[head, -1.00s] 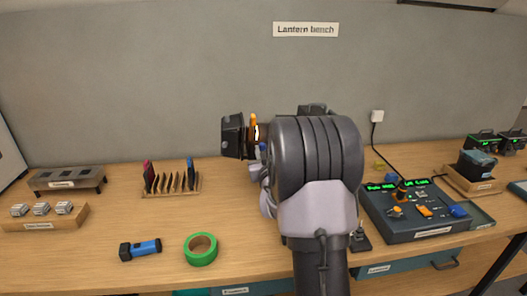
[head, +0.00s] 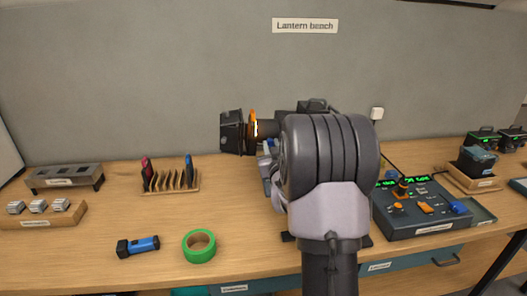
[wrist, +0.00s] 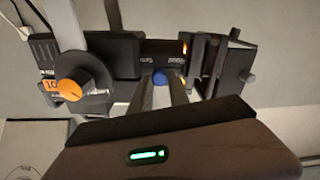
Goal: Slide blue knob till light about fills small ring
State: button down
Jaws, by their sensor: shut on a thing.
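The blue knob (wrist: 160,76) sits on the black body of a lamp (wrist: 165,55) in the wrist view, with small unreadable labels beside it. My gripper (wrist: 160,90) is shut on the blue knob, with one finger on each side. In the head view, the lamp (head: 231,133) shows left of my arm, with an orange part and a bright edge at its middle. My arm hides most of my gripper and the knob there. I see no light patch and no small ring in either view.
An orange dial (wrist: 75,84) stands left of my gripper in the wrist view. A control box (head: 425,208) with orange and blue controls is right of my arm. A blue flashlight (head: 138,246), green tape (head: 199,246) and a slotted rack (head: 170,180) lie left on the bench.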

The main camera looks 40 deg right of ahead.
jog(key=shift+s+d, duration=0.3)
jog(key=shift+d, duration=0.2)
jog(key=c, duration=1.2)
grip_release()
jog(key=shift+c, duration=0.2)
jog(key=shift+s, duration=0.1)
jog(key=b+v, duration=0.5)
jog(key=v, duration=1.2)
jog(key=shift+a+b, duration=0.2)
jog(key=shift+b, duration=0.2)
